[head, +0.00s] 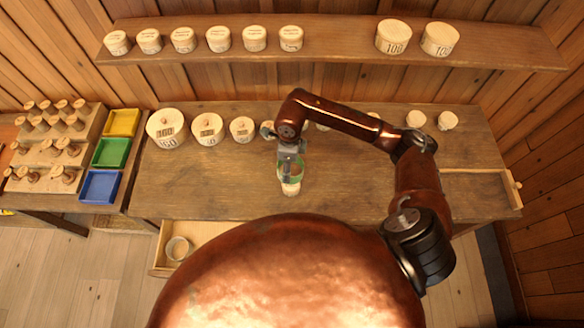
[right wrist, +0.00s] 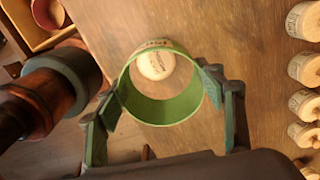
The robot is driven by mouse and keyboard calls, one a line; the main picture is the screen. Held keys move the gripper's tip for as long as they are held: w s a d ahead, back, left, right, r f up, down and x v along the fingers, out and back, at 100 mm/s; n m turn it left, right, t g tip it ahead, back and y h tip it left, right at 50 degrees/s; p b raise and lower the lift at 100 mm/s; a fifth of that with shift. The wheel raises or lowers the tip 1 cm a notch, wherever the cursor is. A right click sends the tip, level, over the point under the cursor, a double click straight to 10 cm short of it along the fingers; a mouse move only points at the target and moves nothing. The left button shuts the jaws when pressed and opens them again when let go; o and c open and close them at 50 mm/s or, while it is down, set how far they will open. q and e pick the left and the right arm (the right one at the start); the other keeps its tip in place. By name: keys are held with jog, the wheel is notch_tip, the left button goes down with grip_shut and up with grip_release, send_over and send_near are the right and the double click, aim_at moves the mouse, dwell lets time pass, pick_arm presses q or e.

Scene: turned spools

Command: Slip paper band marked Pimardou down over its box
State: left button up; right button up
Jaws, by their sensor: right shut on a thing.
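My right gripper (head: 290,166) is over the middle of the table, shut on a paper band (head: 297,172) with a green inside. In the right wrist view the band (right wrist: 165,108) is an open ring held between the two fingers of the gripper (right wrist: 165,98). A small pale round box (head: 290,188) stands upright below the band in the head view. In the right wrist view the lid of the box (right wrist: 156,65) shows through the ring, toward its far side. I cannot tell whether the band's lower edge surrounds the box. The name on the band is unreadable. My left gripper is not in view.
Several round boxes (head: 207,131) line the table's back edge, and more stand on the shelf (head: 330,50) above. Yellow, green and blue trays (head: 101,186) and a rack of spools (head: 52,150) are at left. An open drawer (head: 205,235) in front holds a cup-like piece (head: 178,249).

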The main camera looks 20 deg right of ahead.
jog(key=f+m+p, duration=0.1)
jog(key=m+p, duration=0.1)
jog(key=m, duration=0.5)
jog(key=f+m+p, duration=0.1)
jog(key=m+p, duration=0.1)
jog(key=m, duration=0.4)
jog(key=s+f+m+p, duration=0.1)
jog(key=m+p, duration=0.2)
jog(key=m, duration=0.4)
jog(key=shift+s+d+m, duration=0.1)
jog(key=shift+d+m, duration=0.15)
jog(key=shift+m, duration=0.05)
jog(key=shift+f, duration=0.2)
jog(key=shift+f+b, duration=1.15)
jog(key=shift+f, duration=0.2)
jog(key=shift+f+b, duration=0.3)
jog(key=shift+f, duration=0.1)
jog(key=shift+f, duration=0.25)
jog(key=shift+f+b, duration=0.65)
jog(key=shift+f, duration=0.05)
jog(key=o, duration=0.8)
